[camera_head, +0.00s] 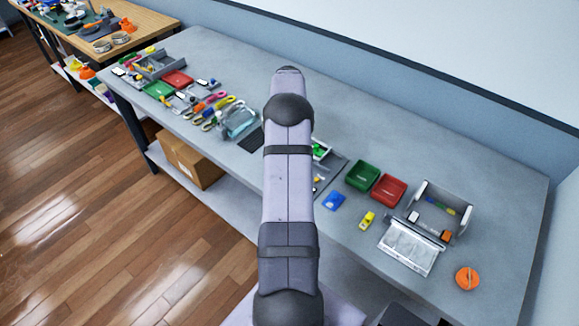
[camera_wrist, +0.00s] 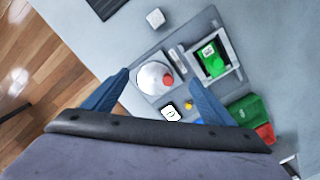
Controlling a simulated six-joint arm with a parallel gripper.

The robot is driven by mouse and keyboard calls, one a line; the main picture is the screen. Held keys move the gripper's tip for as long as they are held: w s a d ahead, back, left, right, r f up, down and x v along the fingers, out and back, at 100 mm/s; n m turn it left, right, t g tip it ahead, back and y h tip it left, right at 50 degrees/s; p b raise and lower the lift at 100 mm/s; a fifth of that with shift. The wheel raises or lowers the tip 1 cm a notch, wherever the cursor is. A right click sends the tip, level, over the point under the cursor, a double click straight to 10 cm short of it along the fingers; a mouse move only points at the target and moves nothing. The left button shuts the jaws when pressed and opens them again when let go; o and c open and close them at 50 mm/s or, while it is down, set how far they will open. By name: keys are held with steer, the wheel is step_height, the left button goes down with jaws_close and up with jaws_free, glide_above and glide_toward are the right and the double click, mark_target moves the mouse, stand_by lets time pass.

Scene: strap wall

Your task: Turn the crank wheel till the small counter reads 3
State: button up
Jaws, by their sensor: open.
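The crank wheel (camera_wrist: 150,76) is a pale round disc with a red knob (camera_wrist: 168,81) at its right side, on a grey board (camera_wrist: 197,30) in the wrist view. A small white counter (camera_wrist: 170,113) in a dark frame sits just below the wheel; its figure is too small to read surely. My gripper (camera_wrist: 157,79) is open, its two blue fingers apart on either side of the wheel in the picture. I cannot tell how far above the board they are. In the head view my arm hides the wheel.
A grey frame (camera_wrist: 229,47) with a green block (camera_wrist: 213,62) stands right of the wheel. A yellow knob (camera_wrist: 188,104) lies near the counter. Green (camera_head: 363,176) and red (camera_head: 388,190) trays are further right. A white cube (camera_wrist: 155,18) is beyond the board.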

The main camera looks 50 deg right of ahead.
steer(key=shift+w+d+f+h+b, duration=0.15)
steer(key=shift+d+f+h+b, duration=0.2)
steer(key=shift+b, duration=0.55)
steer(key=shift+r+b, duration=0.15)
steer(key=shift+b, duration=0.75)
steer(key=shift+r+n, duration=0.45)
steer(key=shift+n, duration=0.55)
steer(key=s+a+m, duration=0.1)
steer(key=m, duration=0.8)
steer(key=a+m, duration=0.1)
steer(key=m, duration=0.9)
steer(key=s+m+y, duration=0.1)
steer(key=m, duration=0.8)
steer(key=shift+s+a+r+m, duration=0.1)
steer(key=shift+s+a+m, duration=0.2)
steer(key=shift+a+m, duration=0.1)
